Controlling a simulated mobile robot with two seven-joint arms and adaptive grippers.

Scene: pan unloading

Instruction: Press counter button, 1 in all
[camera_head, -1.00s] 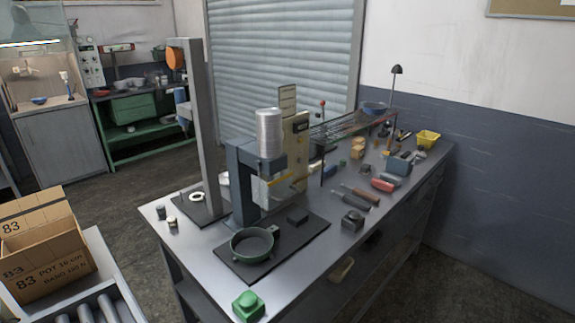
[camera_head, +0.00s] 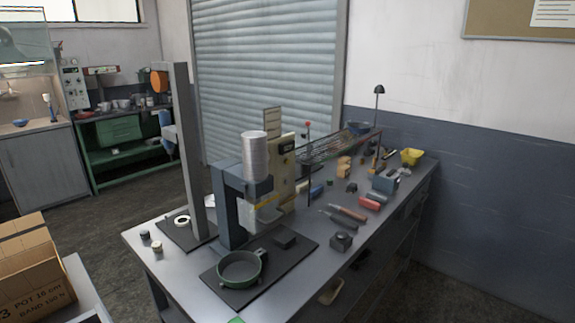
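The green button box (camera_head: 236,320) shows only as a sliver at the bottom edge of the head view, at the near corner of the metal workbench (camera_head: 190,296). Most of it is cut off by the frame, and its top cannot be seen. Neither of my grippers is in view.
A press machine (camera_head: 238,200) stands on the bench, with a green pan (camera_head: 240,268) on the dark plate (camera_head: 290,258) before it. A grey post (camera_head: 188,150) stands to its left. Several tools lie on the right. A cardboard box (camera_head: 32,270) is at the lower left.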

